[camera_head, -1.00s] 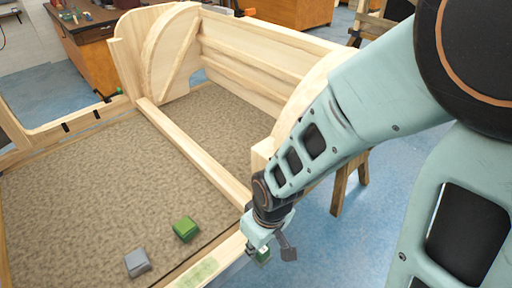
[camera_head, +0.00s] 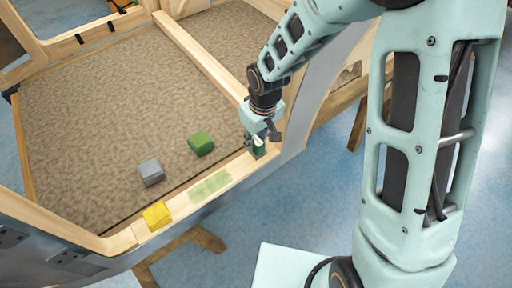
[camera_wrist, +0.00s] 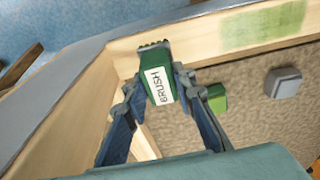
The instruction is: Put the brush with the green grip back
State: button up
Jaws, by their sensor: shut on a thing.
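The brush with the green grip (camera_wrist: 160,88) is in my gripper (camera_wrist: 161,96), between its two fingers. In the head view my gripper (camera_head: 257,148) is at the front rail (camera_head: 232,172), to the right of a pale green patch (camera_head: 211,185). The brush shows there only as a small dark green piece (camera_head: 257,153). Whether it touches the rail is unclear.
A green block (camera_head: 201,143) and a grey block (camera_head: 150,172) lie on the brown textured floor panel (camera_head: 110,120) inside the frame. A yellow block (camera_head: 157,215) sits on the front rail, left of the patch. The green patch itself is bare.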

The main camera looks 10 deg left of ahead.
aim_at(256, 146)
jog(key=shift+f+b, duration=0.8)
jog(key=shift+f, duration=0.7)
jog(key=shift+f, duration=0.2)
jog(key=o, duration=1)
jog(key=r, duration=0.4)
jog(key=d+r+p, duration=0.1)
jog(key=r, duration=0.3)
jog(key=s+r, duration=0.1)
jog(key=r, duration=0.3)
jog(key=shift+s+d+r, duration=0.1)
jog(key=shift+d+r, duration=0.05)
